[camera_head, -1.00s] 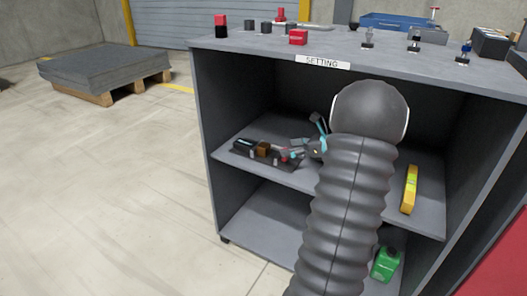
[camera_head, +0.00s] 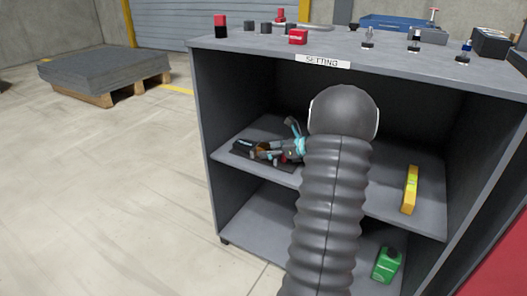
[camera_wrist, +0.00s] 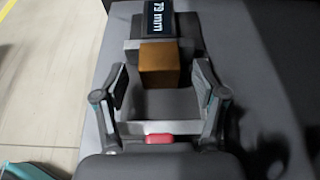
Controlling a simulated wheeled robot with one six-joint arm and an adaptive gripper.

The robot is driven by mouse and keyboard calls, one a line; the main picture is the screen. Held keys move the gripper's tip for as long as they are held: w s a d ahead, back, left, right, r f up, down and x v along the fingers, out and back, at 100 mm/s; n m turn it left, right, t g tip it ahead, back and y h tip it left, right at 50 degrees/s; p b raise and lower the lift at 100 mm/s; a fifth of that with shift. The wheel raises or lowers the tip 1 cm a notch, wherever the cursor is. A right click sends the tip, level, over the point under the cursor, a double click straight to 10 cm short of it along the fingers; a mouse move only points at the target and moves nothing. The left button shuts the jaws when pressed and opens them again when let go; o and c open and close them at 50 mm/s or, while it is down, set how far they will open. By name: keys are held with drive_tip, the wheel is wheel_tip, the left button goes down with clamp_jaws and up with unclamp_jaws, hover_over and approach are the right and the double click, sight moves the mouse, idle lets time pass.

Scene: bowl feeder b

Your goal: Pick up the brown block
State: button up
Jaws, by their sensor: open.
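The brown block (camera_wrist: 159,66) sits on a dark device with a small "79 mm" display (camera_wrist: 161,20), on the middle shelf (camera_head: 384,212) of the grey cabinet. A red part (camera_wrist: 159,138) of the device shows near the palm.
A yellow level (camera_head: 410,190) stands on the same shelf at right. The cabinet top (camera_head: 240,43) above the shelf carries several small parts. The side walls bound the opening.

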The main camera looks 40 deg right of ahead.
drive_tip(key=c, duration=1.3)
clamp_jaws()
drive_tip(key=shift+r, duration=0.2)
